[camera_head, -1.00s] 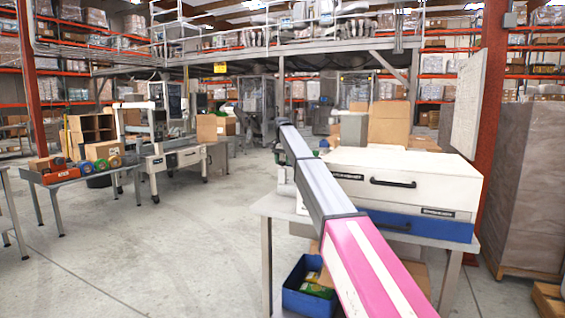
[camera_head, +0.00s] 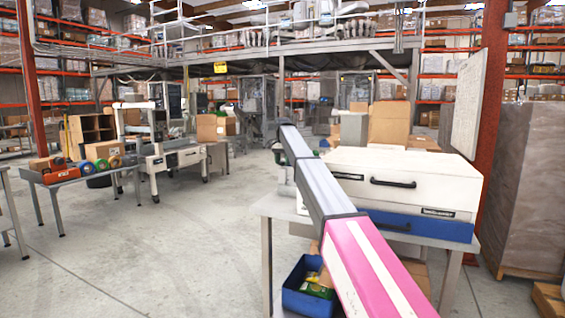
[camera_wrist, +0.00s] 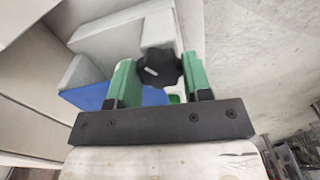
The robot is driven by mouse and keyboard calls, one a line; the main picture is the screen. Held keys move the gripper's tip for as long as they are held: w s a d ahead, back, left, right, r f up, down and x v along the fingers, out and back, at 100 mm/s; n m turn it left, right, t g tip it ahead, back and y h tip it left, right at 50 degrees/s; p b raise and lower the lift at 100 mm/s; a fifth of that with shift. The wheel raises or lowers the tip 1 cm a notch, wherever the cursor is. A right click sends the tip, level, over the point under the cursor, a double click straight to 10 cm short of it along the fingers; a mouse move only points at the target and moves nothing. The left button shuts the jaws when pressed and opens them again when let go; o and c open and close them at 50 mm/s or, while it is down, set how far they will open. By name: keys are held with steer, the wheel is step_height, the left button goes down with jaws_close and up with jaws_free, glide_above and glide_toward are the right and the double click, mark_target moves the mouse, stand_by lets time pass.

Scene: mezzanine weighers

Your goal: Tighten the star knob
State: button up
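The star knob (camera_wrist: 160,68) is black and lobed, and shows in the wrist view at the front of a pale grey and white body. My gripper (camera_wrist: 160,75) has two green fingers on a dark bar. The fingers stand on either side of the knob, with no clear gap seen between them and its lobes, so it looks shut on the knob.
A white case with a dark handle (camera_head: 400,185) sits above a blue one (camera_head: 420,226) on a grey table. A blue bin (camera_head: 304,290) is below. A table with tape rolls (camera_head: 75,178) stands left. Open floor (camera_head: 170,245) lies between. A wrapped pallet (camera_head: 530,180) is at right.

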steer(key=o, duration=0.4)
steer(key=shift+c, duration=0.2)
steer(key=shift+r, duration=0.1)
step_height(320, 180, up, 11)
steer(key=shift+f, duration=0.2)
